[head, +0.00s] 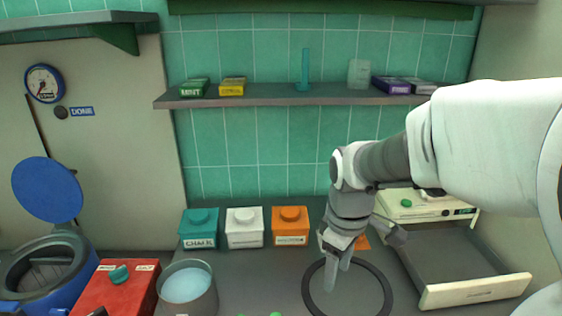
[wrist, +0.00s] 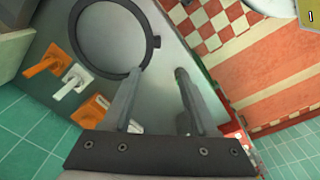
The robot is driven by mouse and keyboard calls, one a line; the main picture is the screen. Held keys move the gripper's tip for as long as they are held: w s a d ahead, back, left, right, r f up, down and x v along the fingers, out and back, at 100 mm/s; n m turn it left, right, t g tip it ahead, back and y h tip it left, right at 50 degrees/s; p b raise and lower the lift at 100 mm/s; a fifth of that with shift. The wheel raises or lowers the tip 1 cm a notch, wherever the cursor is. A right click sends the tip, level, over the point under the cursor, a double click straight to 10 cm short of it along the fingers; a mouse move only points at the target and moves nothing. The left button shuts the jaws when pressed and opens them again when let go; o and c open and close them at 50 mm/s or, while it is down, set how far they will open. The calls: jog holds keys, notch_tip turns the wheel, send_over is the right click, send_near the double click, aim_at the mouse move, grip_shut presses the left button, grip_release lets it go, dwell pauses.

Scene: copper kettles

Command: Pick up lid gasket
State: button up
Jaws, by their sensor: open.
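The lid gasket (head: 387,285) looks like a thin dark ring lying flat on the grey counter. In the wrist view it is at the upper left, with a small tab on its right side (wrist: 151,42). My gripper (head: 334,278) is open, pointing down over the ring in the head view. In the wrist view my gripper (wrist: 158,72) has nothing between its two fingers, and the left fingertip appears close to the ring's lower right edge. I cannot tell how high the fingertips are above the counter.
Teal (head: 199,229), white (head: 244,229) and orange (head: 290,227) lidded boxes stand behind on the counter. A pot of pale blue liquid (head: 187,285) and a red box (head: 115,287) are at left. An open drawer (head: 475,290) juts out at right. A shelf (head: 320,96) hangs above.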

notch_tip(320, 180, down, 2)
jog(key=w+n, duration=0.1)
jog(key=w, duration=0.1)
jog(key=b, duration=0.1)
send_near(314, 310)
jog(key=shift+n+g, duration=0.3)
jog(key=shift+g, duration=0.1)
jog(key=s, duration=0.1)
jog(key=s+d, duration=0.1)
jog(key=s, duration=0.1)
jog(key=s+d, duration=0.1)
jog(key=s, duration=0.1)
jog(key=shift+w+d+f+b, duration=0.1)
jog(key=shift+f+b, duration=0.1)
jog(key=shift+f, duration=1.4)
jog(key=shift+w+f+b, duration=0.15)
jog(key=shift+f, duration=1.45)
grip_shut()
